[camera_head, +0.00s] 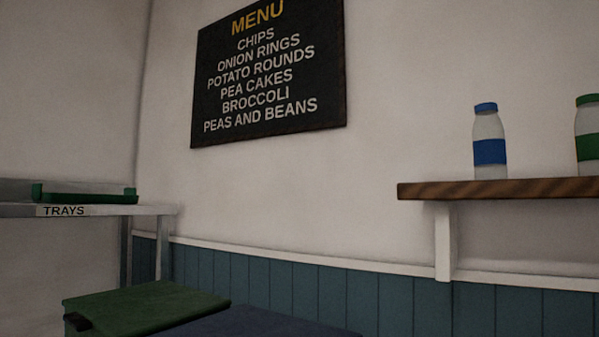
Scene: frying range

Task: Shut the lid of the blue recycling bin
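A dark blue surface (265,324), which looks like the top of the blue recycling bin's lid, shows at the bottom edge of the head view. Only its far part is in the picture, and it looks roughly flat. The bin's body and the lid's near edge are cut off, so I cannot tell whether the lid is fully shut. Neither of my grippers is in view.
A green bin with a flat lid (145,305) and a dark handle stands left of the blue one. A shelf marked TRAYS (100,211) holds a green tray (85,197). A wooden shelf (500,189) with two bottles juts from the wall at right.

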